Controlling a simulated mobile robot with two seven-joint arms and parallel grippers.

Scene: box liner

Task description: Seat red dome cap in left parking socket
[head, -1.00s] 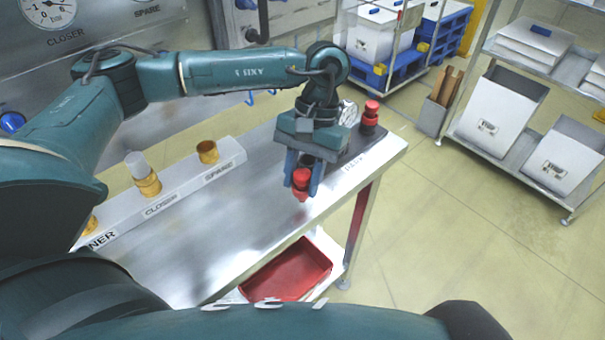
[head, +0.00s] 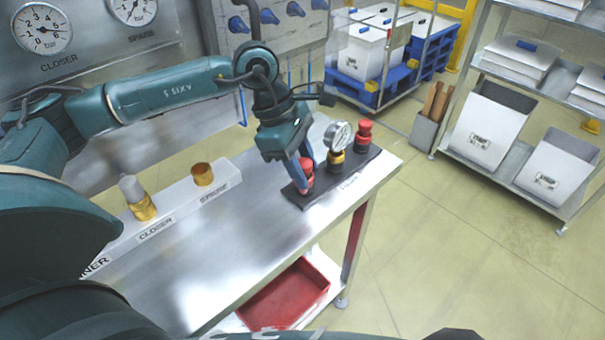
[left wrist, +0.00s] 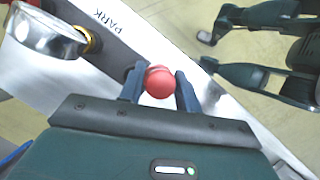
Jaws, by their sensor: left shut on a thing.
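The red dome cap (head: 306,166) is between the fingers of my left gripper (head: 301,180), over the left end of the black parking strip (head: 325,188) on the steel table. In the left wrist view, the cap's round red top (left wrist: 159,82) sits between both fingers of the left gripper (left wrist: 159,86). The fingers hide the left socket, so I cannot tell whether the cap touches it. A pressure gauge (head: 339,137) on a brass base stands mid-strip. Another red cap (head: 364,129) stands at the right end.
A pale rail (head: 180,206) on the table's left holds brass fittings, one with a grey top (head: 139,198) at CLOSER and an open one (head: 202,174) at SPARE. A red tray (head: 285,293) lies below. The middle of the table is clear.

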